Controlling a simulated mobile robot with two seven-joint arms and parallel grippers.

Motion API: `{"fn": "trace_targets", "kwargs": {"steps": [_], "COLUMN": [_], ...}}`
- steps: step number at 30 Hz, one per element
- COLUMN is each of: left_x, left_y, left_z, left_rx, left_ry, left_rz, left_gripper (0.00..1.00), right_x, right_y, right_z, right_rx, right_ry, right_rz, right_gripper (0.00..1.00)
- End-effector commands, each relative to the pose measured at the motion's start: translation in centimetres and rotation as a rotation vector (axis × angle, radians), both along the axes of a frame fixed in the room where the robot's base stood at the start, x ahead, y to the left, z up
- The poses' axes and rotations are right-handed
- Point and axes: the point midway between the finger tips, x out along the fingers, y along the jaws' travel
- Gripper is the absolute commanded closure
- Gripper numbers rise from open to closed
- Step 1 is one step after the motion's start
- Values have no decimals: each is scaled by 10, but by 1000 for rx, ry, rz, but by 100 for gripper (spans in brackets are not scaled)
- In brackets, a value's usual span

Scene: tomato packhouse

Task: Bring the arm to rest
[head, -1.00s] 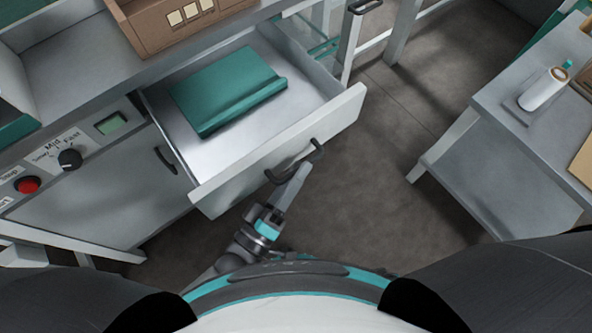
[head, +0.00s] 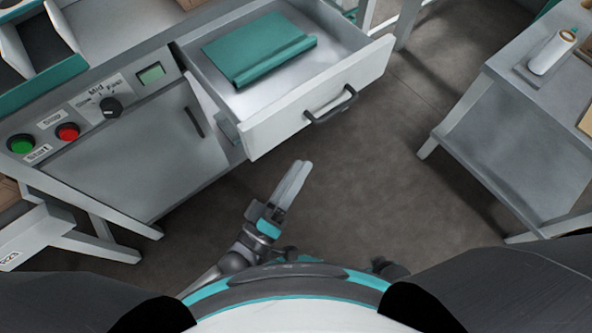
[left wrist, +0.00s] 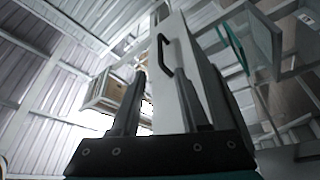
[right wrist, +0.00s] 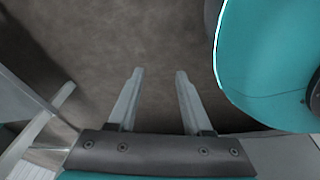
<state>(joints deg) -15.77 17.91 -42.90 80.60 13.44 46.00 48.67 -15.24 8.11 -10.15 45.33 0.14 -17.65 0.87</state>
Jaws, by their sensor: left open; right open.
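My left gripper (head: 291,185) is below and in front of the open drawer (head: 318,96), clear of its dark handle (head: 331,104). In the left wrist view the left gripper (left wrist: 160,78) has its fingers apart with nothing between them, and the drawer handle (left wrist: 176,57) shows beyond the tips. In the right wrist view my right gripper (right wrist: 159,72) is open and empty above bare floor, beside my teal base. In the head view I cannot make out the right gripper's fingers.
A folded green item (head: 259,49) lies in the drawer. A panel with a green button (head: 21,144), red button (head: 68,131) and dial (head: 110,106) is at left. A grey table (head: 515,125) with a white roll (head: 552,53) stands at right. The floor (head: 390,170) between is clear.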

Motion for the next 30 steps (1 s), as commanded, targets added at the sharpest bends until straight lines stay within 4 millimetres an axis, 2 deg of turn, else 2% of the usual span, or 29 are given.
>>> {"fn": "trace_targets", "kwargs": {"steps": [15,17,19,20,23,26,27,30], "left_x": [0,1,4,7,15,15,10,-12], "left_y": [0,1,5,9,30,67,85,130], "left_z": [0,-3,-16,-25,-72,-136,-161,-219], "left_rx": [0,14,67,107,307,574,683,931], "left_ry": [1,5,20,30,96,202,252,394], "left_rz": [1,3,17,27,68,103,107,94], "left_gripper": [55,55,55,55,55,55,55,55], "right_x": [-1,-1,-1,-1,-3,-8,-11,-18], "right_y": [1,1,1,1,1,0,-1,-3], "right_z": [0,0,1,1,2,3,2,2], "right_rx": [1,1,2,2,2,1,0,-1], "right_ry": [1,1,0,0,-2,4,7,12], "right_rz": [1,1,1,1,2,1,1,0], "right_gripper": [50,50,50,50,50,50,50,50]}}
